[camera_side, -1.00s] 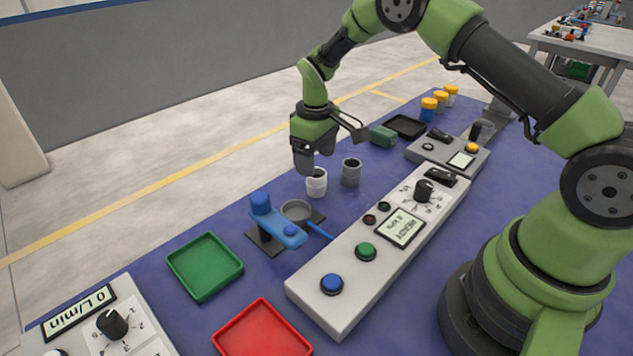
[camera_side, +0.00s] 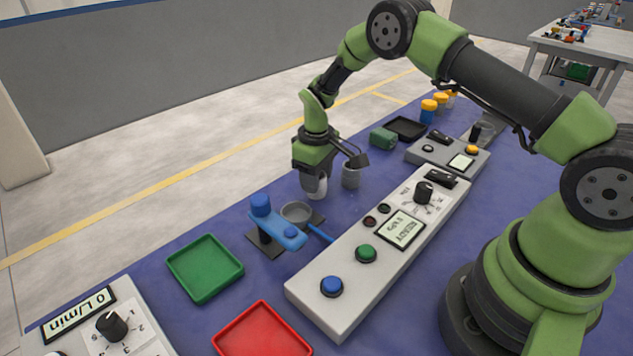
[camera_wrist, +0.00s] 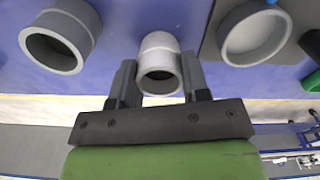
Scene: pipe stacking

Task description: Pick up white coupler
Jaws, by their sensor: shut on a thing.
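The white coupler (camera_side: 317,189) stands upright on the blue mat, with its upper part hidden by my gripper in the side view. My gripper (camera_side: 314,178) is lowered over it. In the wrist view the white coupler (camera_wrist: 159,62) sits between my two fingers (camera_wrist: 158,80), one on each side, and my gripper is shut on it. Its open end faces the camera.
A grey coupler (camera_side: 351,174) stands close to the right. A grey ring on a blue clamp stand (camera_side: 280,230) is in front. A green tray (camera_side: 205,268), a red tray (camera_side: 262,335) and a control panel (camera_side: 375,250) are nearby.

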